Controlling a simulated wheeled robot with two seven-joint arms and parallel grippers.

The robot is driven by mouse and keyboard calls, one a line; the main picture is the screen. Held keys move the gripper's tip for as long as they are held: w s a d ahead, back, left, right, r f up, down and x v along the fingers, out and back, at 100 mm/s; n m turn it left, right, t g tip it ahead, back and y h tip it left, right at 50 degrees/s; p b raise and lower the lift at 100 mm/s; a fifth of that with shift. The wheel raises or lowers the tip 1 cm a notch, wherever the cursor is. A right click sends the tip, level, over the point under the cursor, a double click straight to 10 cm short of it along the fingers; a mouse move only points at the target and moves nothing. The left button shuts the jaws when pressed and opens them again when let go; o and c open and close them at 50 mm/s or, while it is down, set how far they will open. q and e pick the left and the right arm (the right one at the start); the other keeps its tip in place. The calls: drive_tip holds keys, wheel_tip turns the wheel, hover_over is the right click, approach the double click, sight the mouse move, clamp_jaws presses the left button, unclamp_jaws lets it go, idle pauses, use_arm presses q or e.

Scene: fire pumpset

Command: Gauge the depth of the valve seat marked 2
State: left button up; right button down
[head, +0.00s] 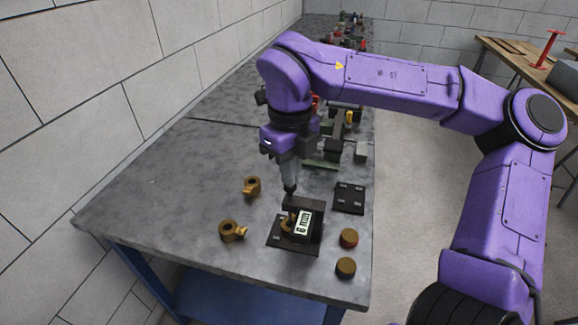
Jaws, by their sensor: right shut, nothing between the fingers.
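My right gripper (290,188) points down, shut and empty, just above a dark block with a lit display (306,223), which looks like a depth gauge. The digits are too small to read surely. The gauge stands on a dark base plate (291,249), and a brass part (287,226) shows partly hidden beside it. I cannot tell whether the fingertips touch the gauge's top. Two brass valve bodies (252,186) (229,231) lie on the bench to the left. No number 2 is legible on any of them. My left gripper is out of view.
Two round brass caps (349,238) (346,267) sit near the bench's right edge. A dark slotted plate (349,197) lies behind them. Several green and dark items crowd the bench (145,205) farther back. Its left part is clear, along the block wall.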

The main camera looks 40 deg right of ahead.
wheel_tip(320, 180, up, 7)
drive_tip(key=p, duration=0.6)
drive_tip(key=shift+f, duration=0.1)
